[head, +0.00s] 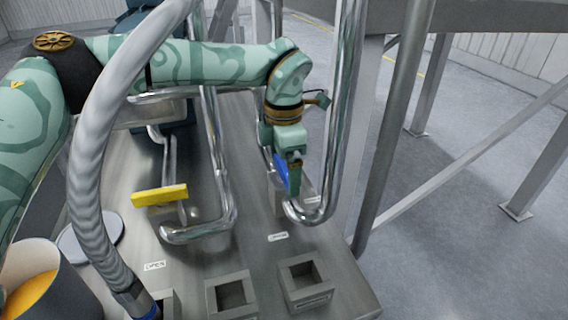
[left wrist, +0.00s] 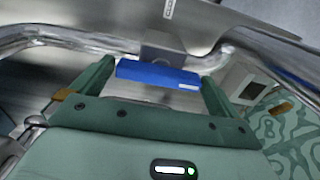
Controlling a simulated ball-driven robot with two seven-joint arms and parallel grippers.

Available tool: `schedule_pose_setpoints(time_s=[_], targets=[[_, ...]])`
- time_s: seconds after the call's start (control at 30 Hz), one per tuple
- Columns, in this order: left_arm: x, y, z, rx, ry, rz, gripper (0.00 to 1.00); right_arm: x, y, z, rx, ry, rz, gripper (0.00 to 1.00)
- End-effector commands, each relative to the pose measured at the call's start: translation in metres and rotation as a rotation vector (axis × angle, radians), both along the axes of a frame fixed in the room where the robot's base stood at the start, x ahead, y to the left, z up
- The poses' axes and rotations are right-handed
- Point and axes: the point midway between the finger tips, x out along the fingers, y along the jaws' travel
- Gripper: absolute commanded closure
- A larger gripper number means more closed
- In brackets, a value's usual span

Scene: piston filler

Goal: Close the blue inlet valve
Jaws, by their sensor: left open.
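The blue inlet valve handle (head: 281,173) shows in the head view as a small blue piece, mostly hidden behind my left gripper (head: 291,172). In the left wrist view the blue handle (left wrist: 150,74) is a bar lying crosswise in front of a grey block. My left gripper (left wrist: 158,78) is open there, with one green finger near each end of the bar. The bar lies between the fingers; I cannot tell whether either finger touches it. My right gripper is in neither view.
A yellow handle (head: 160,195) is on the left pipework. Shiny bent pipes (head: 335,120) rise close beside my left gripper. A thick ribbed hose (head: 95,190) crosses the left side. A bucket with orange contents (head: 60,285) stands front left.

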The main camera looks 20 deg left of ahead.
Motion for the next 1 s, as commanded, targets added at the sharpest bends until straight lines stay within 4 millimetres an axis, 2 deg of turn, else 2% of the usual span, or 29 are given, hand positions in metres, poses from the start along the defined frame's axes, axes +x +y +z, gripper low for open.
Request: schedule_pose_setpoints(time_s=[0.13, 0.17, 0.2, 0.27, 0.67, 1.0], targets=[[0.000, 0.000, 0.000, 0.000, 0.000, 0.000, 0.00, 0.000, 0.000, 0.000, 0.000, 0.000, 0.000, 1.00], [0.000, 0.000, 0.000, 0.000, 0.000, 0.000, 0.06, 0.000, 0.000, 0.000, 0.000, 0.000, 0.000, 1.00], [0.000, 0.000, 0.000, 0.000, 0.000, 0.000, 0.17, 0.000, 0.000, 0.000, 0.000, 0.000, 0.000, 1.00], [0.000, 0.000, 0.000, 0.000, 0.000, 0.000, 0.32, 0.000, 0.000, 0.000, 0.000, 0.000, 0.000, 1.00], [0.000, 0.000, 0.002, 0.000, 0.001, 0.050, 0.32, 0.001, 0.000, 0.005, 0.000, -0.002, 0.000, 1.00], [0.000, 0.000, 0.004, 0.001, 0.002, 0.289, 0.32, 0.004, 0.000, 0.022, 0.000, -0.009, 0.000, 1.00]])
